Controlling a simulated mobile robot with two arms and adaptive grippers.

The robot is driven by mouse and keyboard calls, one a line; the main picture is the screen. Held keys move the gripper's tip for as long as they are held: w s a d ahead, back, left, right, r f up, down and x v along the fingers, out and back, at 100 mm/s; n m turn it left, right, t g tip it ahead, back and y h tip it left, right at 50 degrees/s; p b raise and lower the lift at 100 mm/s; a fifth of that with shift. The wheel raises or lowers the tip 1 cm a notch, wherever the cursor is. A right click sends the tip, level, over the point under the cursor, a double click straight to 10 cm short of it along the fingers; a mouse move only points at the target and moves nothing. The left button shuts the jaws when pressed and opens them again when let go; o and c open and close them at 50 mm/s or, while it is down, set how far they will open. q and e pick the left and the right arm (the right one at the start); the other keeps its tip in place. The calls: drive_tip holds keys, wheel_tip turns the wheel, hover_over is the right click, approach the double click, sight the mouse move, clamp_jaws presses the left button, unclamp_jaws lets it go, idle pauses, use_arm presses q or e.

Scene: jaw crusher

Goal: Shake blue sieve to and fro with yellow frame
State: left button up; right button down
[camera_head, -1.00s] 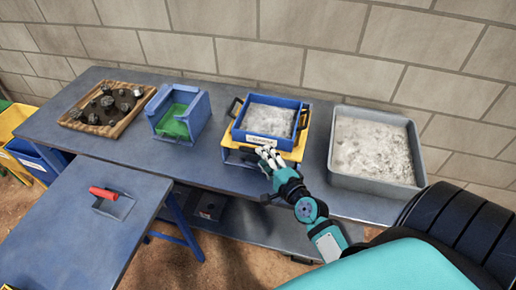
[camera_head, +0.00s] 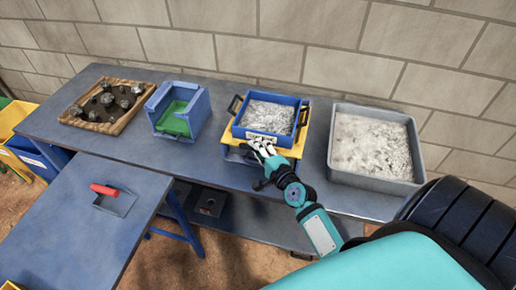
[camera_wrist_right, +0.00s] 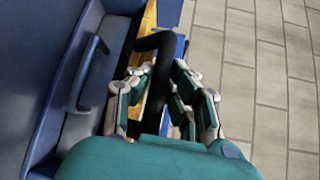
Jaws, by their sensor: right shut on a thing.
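The blue sieve (camera_head: 240,130) holds grey granular material and has a pale label on its front. My right gripper (camera_head: 262,147) is at the front of the frame in the head view. In the right wrist view my right gripper (camera_wrist_right: 160,75) has its fingers around a black handle (camera_wrist_right: 158,65), with the yellow frame (camera_wrist_right: 150,20) just behind. The fingers partly hide the handle. My left gripper is not in view.
A grey tray (camera_head: 375,182) of similar material stands close on the right. A blue box with a green inside (camera_head: 155,128) and a wooden tray of dark rocks (camera_head: 68,122) stand to the left. A red-handled scoop (camera_head: 113,197) lies on the near table. A brick wall is behind.

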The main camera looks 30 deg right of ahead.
drive_tip(key=shift+f, duration=0.2)
drive_tip(key=shift+w+d, duration=0.9)
drive_tip(key=shift+d, duration=0.25)
drive_tip(key=c, duration=1.6)
unclamp_jaws()
drive_tip(key=shift+s+a, duration=0.1)
drive_tip(key=o, duration=0.4)
drive_tip(key=shift+c, duration=0.2)
drive_tip(key=s+r, duration=0.1)
drive_tip(key=s, duration=1)
drive_tip(key=shift+s+a+r, duration=0.35)
drive_tip(key=shift+r, duration=0.05)
